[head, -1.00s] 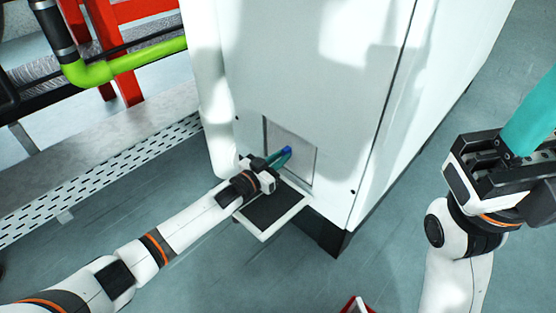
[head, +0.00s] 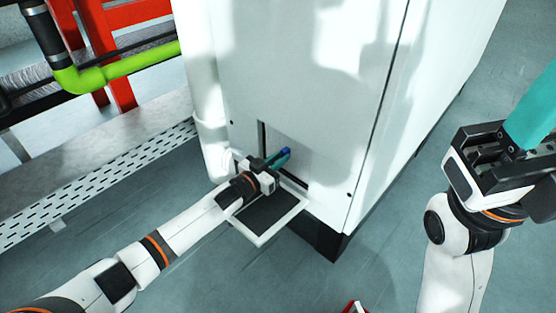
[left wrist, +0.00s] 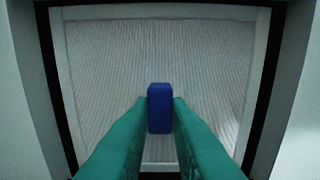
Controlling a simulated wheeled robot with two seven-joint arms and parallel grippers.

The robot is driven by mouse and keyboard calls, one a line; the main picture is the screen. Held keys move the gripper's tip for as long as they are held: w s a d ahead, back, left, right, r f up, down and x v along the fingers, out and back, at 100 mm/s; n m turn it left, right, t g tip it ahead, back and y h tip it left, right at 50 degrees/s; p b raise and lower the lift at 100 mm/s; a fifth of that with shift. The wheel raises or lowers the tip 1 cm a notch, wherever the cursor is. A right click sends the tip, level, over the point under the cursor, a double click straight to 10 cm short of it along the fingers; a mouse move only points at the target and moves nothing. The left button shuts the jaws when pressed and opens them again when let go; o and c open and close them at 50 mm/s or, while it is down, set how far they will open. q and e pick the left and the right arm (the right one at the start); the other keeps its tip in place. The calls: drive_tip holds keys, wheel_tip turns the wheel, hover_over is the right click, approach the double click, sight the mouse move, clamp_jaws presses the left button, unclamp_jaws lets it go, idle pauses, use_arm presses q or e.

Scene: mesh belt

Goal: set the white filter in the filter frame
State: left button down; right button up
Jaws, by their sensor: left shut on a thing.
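The white filter (head: 292,162) is a pale pleated panel with a light rim, upright at the cabinet opening. In the left wrist view its pleats (left wrist: 200,70) fill most of the picture. My left gripper (head: 282,158) is shut on the filter's blue grip (left wrist: 159,108), between teal fingers. The filter frame (head: 262,137) is the dark-edged opening around the panel. A dark gap (left wrist: 61,100) shows along the panel's sides and top; how deep the panel sits cannot be told. My right gripper (head: 530,120) is at the right, its fingertips out of view.
The tall white cabinet (head: 300,80) fills the middle. A dark panel with a light rim (head: 262,237) juts out below the opening, under my left gripper. A green pipe (head: 130,65) and red rails stand at the left. Floor (head: 400,220) is clear on the right.

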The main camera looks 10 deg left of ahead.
use_arm(q)
drive_tip(key=shift+f, duration=0.3)
idle(0.4)
drive_tip(key=c, duration=1.3)
unclamp_jaws()
